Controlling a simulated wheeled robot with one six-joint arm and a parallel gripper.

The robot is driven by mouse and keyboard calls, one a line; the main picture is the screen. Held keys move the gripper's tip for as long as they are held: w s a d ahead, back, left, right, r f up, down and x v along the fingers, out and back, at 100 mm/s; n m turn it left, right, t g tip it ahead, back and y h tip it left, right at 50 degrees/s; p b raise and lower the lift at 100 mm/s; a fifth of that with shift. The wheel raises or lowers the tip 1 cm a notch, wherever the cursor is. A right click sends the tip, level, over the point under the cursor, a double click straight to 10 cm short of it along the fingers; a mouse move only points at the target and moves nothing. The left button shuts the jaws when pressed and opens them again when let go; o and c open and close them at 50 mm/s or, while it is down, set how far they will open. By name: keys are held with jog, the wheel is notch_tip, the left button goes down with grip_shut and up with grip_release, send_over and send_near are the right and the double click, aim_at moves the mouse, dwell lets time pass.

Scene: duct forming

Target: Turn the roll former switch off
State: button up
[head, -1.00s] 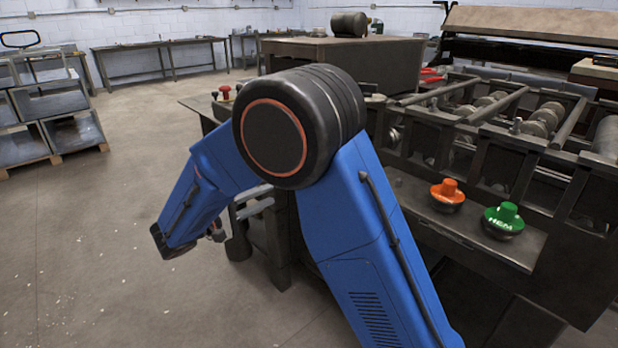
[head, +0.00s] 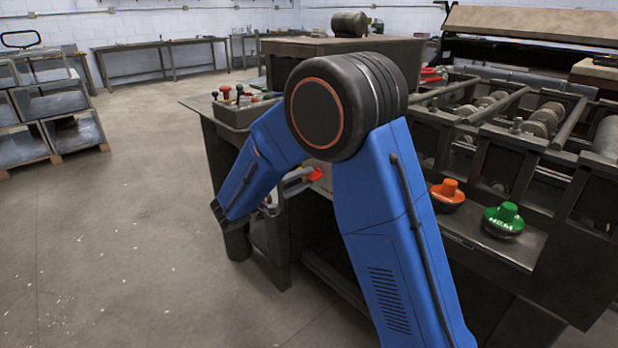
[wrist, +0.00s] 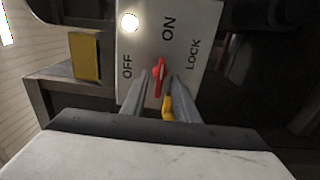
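The switch plate (wrist: 205,20) fills the upper middle of the wrist view, marked OFF at left, ON at top and LOCK at right. Its red switch handle (wrist: 159,76) stands at the plate's lower middle, its upper end toward ON. My gripper (wrist: 160,82) is open, with one finger on each side of the handle and narrow gaps showing; I cannot tell whether either finger touches it. A yellow piece (wrist: 168,107) shows between the fingers below the handle. In the head view a red part (head: 316,174) shows beside my blue forearm, which hides most of the area.
An orange knob (head: 447,192) and a green knob marked HEM (head: 503,217) sit on the machine's front ledge. A control box (head: 243,110) with levers stands behind my arm. A yellow block (wrist: 85,55) is left of the plate.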

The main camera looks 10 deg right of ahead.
aim_at(313, 174)
jog(key=shift+x, duration=1.05)
grip_shut()
